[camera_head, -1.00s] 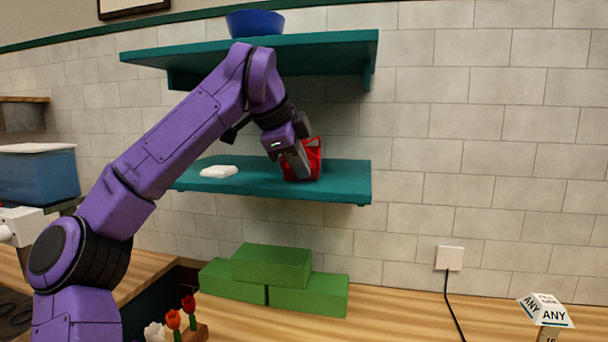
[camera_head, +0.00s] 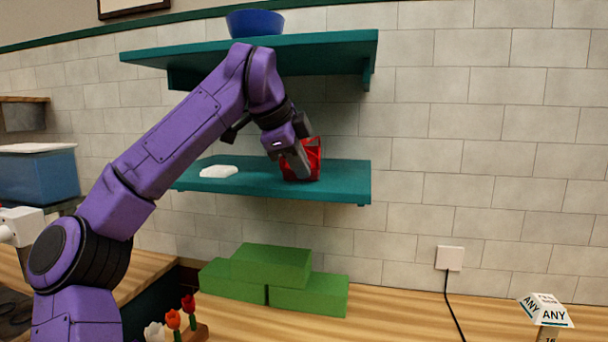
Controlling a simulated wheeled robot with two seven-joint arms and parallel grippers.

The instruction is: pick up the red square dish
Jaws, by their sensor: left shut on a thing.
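The red square dish (camera_head: 314,160) is on the lower teal shelf (camera_head: 345,182), towards its right end, partly hidden behind my left gripper. My left gripper (camera_head: 298,168) reaches down to it from the upper left and is shut on it. The dish looks tilted, with its upper edge rising beside the fingers. I cannot tell whether it still touches the shelf. My right gripper is not in view.
A white flat item (camera_head: 219,171) lies on the same shelf to the left. The upper teal shelf (camera_head: 330,42) overhangs my arm and bears a blue bowl (camera_head: 255,22). Green blocks (camera_head: 272,266) are stacked on the wooden counter (camera_head: 400,310) below. Flowers (camera_head: 188,304) stand at the front.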

